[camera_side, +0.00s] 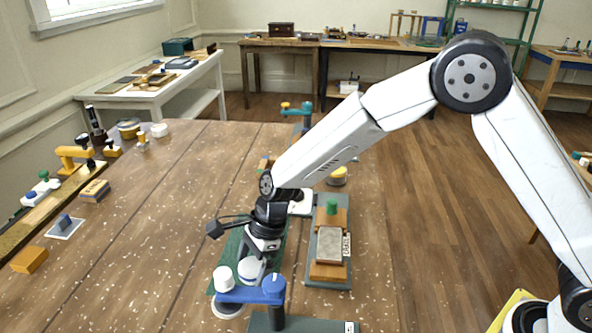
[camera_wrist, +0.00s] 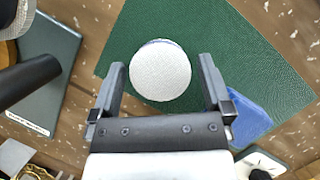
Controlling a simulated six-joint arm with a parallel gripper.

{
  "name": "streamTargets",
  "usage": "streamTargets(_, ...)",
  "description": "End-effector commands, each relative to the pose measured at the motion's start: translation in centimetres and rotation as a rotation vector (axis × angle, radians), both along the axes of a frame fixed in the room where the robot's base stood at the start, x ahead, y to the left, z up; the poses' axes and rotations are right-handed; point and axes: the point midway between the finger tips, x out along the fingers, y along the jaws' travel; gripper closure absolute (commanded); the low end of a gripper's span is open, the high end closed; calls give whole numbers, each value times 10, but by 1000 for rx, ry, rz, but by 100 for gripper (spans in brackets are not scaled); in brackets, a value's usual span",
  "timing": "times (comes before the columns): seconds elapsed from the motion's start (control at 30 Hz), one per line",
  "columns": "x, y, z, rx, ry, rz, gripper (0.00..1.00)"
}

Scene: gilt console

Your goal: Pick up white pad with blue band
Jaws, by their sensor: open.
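The white pad (camera_wrist: 160,72) shows in the wrist view as a round, pale, textured top with a thin bluish edge at its far side. It is over the green mat (camera_wrist: 200,30). In the side view the pad (camera_side: 250,272) is partly hidden beneath my gripper (camera_side: 257,252), at the mat's near part. In the wrist view my gripper (camera_wrist: 162,75) is open, with one finger on each side of the pad and visible gaps to both. I cannot tell how far the fingertips are above the mat.
A blue-armed fixture (camera_side: 250,294) with a dark post and white knob stands close in front. A blue piece (camera_wrist: 245,115) lies near the right finger. A grey-green tray with blocks (camera_side: 329,283) is right of the mat. The wooden table left of the mat is largely clear.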

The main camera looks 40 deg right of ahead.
Motion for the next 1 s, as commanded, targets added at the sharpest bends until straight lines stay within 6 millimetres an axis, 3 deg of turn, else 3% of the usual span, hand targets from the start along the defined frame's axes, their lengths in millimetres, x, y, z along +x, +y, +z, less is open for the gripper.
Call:
streamTargets(0.57,0,1,-3,0,-1,1,0)
streamTargets(0.8,0,1,-3,0,-1,1,73)
streamTargets(0.83,0,1,-3,0,-1,1,79)
streamTargets(1.0,0,1,-3,0,-1,1,79)
